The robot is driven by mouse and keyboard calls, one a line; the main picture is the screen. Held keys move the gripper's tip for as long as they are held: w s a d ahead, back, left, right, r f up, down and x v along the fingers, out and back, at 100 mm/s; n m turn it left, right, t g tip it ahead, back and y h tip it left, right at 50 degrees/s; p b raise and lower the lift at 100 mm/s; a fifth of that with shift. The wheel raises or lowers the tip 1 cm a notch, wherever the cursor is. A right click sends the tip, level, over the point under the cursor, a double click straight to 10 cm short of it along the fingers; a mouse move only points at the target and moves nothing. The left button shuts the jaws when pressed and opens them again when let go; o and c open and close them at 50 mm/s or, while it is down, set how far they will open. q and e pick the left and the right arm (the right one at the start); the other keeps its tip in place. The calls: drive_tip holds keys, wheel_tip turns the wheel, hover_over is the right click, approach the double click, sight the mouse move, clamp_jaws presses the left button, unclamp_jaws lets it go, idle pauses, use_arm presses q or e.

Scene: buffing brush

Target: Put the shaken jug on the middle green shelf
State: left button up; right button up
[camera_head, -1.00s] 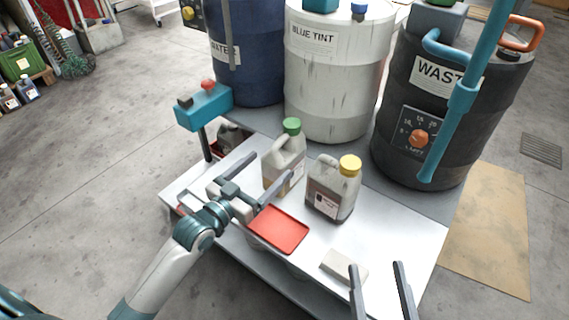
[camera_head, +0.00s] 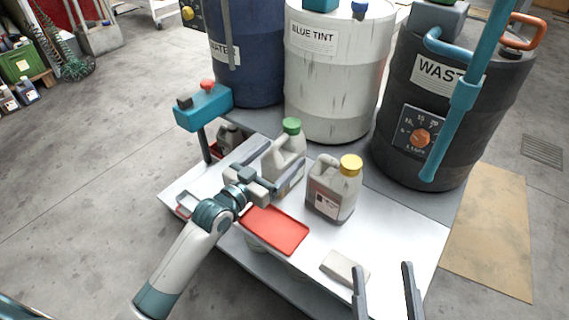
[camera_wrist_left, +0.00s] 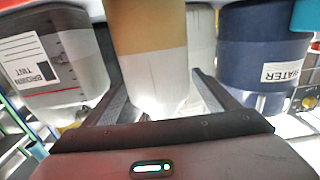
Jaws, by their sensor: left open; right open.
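A jug with a green cap (camera_head: 290,148) stands upright on the white table; it also shows in the left wrist view (camera_wrist_left: 152,60), tan above and pale below. My left gripper (camera_head: 285,158) is open with its fingers on either side of this jug; I cannot tell whether they touch it. A jug with a yellow cap (camera_head: 333,190) stands to its right, dark liquid inside, label upside down in the left wrist view (camera_wrist_left: 45,60). Which jug was shaken cannot be told. My right gripper (camera_head: 383,267) is open and empty at the lower right.
A red tray (camera_head: 275,230) and a pale block (camera_head: 345,267) lie on the white table (camera_head: 400,235). Blue (camera_head: 250,60), white (camera_head: 335,80) and black (camera_head: 450,110) drums stand behind it. A green crate (camera_head: 22,62) is far left. The table's right part is clear.

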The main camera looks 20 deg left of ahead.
use_arm(q)
drive_tip(key=shift+x, duration=1.3)
use_arm(e)
drive_tip(key=shift+s+d+r+t, duration=0.15)
drive_tip(key=shift+s+r+t, duration=0.4)
drive_tip(key=shift+r, duration=0.25)
use_arm(q)
drive_tip(key=shift+c, duration=0.5)
use_arm(e)
drive_tip(key=shift+w, duration=0.1)
use_arm(q)
drive_tip(key=shift+r, duration=0.1)
drive_tip(key=c, duration=1.7)
drive_tip(key=shift+o, duration=0.2)
drive_tip(key=shift+r, duration=0.1)
